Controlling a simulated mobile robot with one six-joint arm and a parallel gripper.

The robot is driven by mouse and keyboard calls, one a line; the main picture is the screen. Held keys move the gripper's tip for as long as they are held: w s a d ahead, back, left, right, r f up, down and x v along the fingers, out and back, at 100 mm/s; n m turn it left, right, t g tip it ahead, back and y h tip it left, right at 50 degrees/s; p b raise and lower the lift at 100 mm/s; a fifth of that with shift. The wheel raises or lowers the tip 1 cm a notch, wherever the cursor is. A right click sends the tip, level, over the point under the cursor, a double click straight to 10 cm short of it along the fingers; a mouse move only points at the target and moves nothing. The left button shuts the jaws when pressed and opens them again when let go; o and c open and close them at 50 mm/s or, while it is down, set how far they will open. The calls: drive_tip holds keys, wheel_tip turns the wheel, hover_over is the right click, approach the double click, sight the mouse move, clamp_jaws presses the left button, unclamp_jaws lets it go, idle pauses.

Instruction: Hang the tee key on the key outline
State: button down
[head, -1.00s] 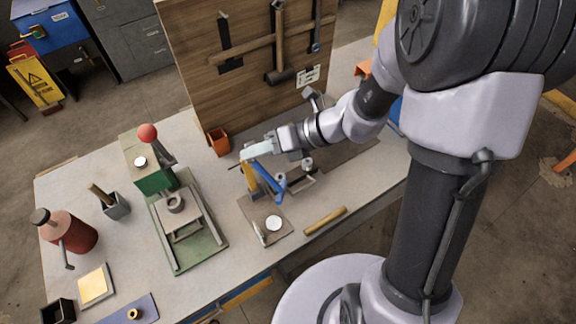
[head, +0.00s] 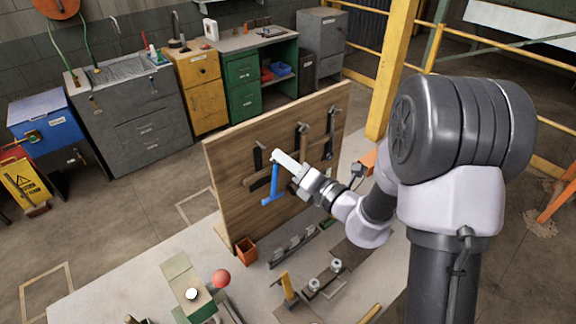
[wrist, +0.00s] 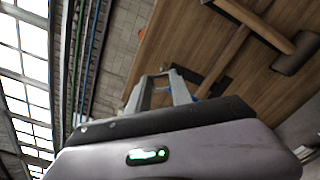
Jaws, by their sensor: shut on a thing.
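The blue tee key (head: 273,183) hangs upright from my gripper (head: 284,161), which is shut on its upper end. Its crossbar is at the bottom. The key is in front of the left part of the wooden pegboard (head: 235,200); I cannot tell the gap. The black key outline (head: 258,158) is on the board, just left of and behind the key, partly hidden. In the wrist view, my gripper's fingers (wrist: 163,92) point toward the board, and part of the dark outline (wrist: 187,77) shows beyond them.
A hammer (head: 301,145) and a wrench (head: 331,135) hang on the board to the right. A press with a red knob (head: 221,279) and a yellow-handled clamp (head: 288,289) stand on the bench.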

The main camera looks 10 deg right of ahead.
drive_tip(key=shift+f+x, duration=0.2)
drive_tip(key=shift+x, duration=1.05)
drive_tip(key=shift+f+x, duration=0.2)
drive_tip(key=shift+x, duration=1.05)
drive_tip(key=shift+f+x, duration=0.2)
drive_tip(key=shift+x, duration=1.05)
drive_tip(key=c, duration=1.1)
unclamp_jaws()
drive_tip(key=shift+w+a+f, duration=0.1)
drive_tip(key=shift+a+f, duration=0.05)
